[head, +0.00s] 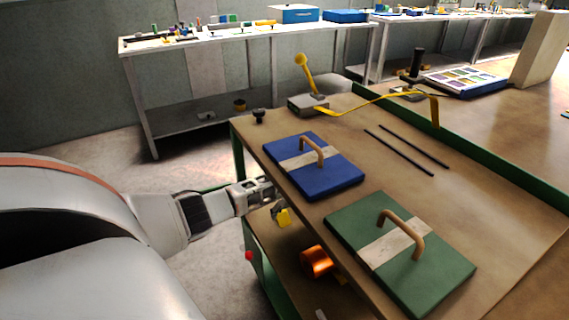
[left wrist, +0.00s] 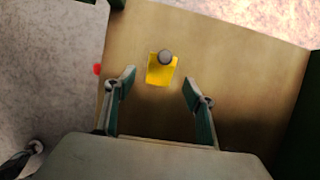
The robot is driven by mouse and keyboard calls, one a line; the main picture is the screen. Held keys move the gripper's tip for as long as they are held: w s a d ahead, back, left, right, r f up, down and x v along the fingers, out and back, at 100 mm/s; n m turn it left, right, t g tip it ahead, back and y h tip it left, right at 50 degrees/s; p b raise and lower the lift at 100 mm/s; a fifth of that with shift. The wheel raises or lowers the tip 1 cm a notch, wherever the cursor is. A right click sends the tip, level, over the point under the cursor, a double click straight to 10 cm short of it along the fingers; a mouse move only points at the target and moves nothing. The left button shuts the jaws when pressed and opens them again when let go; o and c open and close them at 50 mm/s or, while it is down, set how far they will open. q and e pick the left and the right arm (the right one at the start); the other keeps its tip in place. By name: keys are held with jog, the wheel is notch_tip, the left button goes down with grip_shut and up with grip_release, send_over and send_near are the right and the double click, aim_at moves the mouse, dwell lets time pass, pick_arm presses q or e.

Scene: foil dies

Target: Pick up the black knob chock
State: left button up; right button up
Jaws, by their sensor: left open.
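A yellow block with a round dark grey knob, which looks like the knob chock (left wrist: 160,74), lies on a brown surface in the left wrist view. In the head view the yellow block (head: 284,218) shows on the lower shelf, just beyond my left gripper (head: 268,190). My left gripper (left wrist: 158,88) is open and empty. Its two fingers point toward the block, which appears between and slightly ahead of the tips. I cannot tell the height gap. A small black knob (head: 258,116) also stands at the tabletop's far left corner. My right gripper is not in view.
A blue plate (head: 335,182) and a green plate (head: 440,268), each with a wooden handle, lie on the tabletop above the shelf. An orange cylinder (head: 316,261) lies on the shelf. Two dark rods (head: 398,152) and a grey block with a yellow lever (head: 306,103) are farther back.

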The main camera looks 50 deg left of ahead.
aim_at(281, 212)
pick_arm(q)
jog(key=shift+w+a, duration=0.1)
jog(key=shift+a, duration=0.35)
jog(key=b+x, duration=0.1)
jog(key=x, duration=0.1)
jog(key=b+x, duration=0.1)
jog(key=x, duration=0.1)
jog(key=shift+a+r, duration=0.15)
jog(key=shift+a, duration=0.2)
jog(key=shift+b+x, duration=0.6)
jog(key=shift+x, duration=0.25)
jog(key=shift+w+a+r, duration=0.15)
jog(key=shift+w+r, duration=0.05)
jog(key=shift+r, duration=0.1)
jog(key=c, duration=1.2)
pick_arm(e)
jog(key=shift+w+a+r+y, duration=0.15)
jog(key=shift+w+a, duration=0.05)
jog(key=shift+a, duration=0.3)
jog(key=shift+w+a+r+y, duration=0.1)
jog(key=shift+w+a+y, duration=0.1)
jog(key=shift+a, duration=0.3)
